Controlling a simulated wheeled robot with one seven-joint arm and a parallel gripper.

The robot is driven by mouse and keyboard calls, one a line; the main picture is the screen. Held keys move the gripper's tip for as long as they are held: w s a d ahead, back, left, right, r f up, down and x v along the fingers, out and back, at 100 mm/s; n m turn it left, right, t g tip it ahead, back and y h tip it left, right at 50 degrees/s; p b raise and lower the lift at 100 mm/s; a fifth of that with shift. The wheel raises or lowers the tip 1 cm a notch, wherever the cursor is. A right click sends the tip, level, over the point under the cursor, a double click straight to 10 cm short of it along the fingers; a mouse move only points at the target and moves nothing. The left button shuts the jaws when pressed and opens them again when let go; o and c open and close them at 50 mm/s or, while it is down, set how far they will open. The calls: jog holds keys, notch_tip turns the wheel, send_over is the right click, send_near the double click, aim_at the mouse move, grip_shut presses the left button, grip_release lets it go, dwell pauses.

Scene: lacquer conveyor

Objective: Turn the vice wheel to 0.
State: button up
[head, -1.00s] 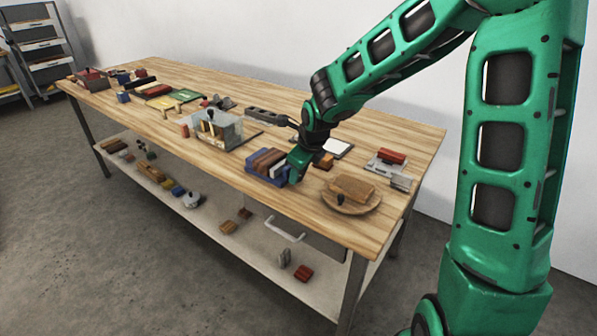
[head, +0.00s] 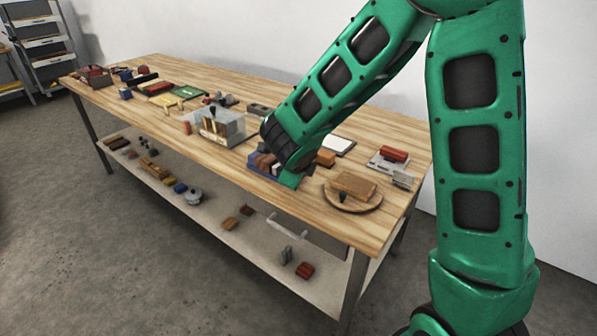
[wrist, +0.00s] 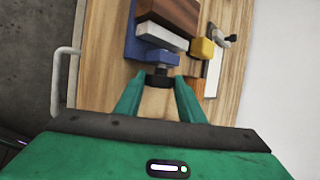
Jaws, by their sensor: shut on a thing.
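The blue vice (head: 256,166) stands near the front edge of the workbench, with brown blocks in it. In the wrist view its blue body (wrist: 132,48) holds a brown block beside a pale strip. The dark vice wheel (wrist: 159,70) sticks out from the blue jaw toward me. My gripper (wrist: 158,84) is shut on the wheel, one green finger on each side. In the head view my green gripper (head: 291,180) is at the vice's near right end, and my arm hides part of the vice. No number or mark on the wheel is readable.
An orange block (head: 325,158) and a white sheet (head: 340,144) lie behind. A grey box (head: 219,128) stands left. A drawer handle (wrist: 66,80) shows below the bench edge.

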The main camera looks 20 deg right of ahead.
dwell(0.3)
jog(key=o, duration=1)
jog(key=shift+o, duration=0.2)
jog(key=shift+s+f, duration=0.1)
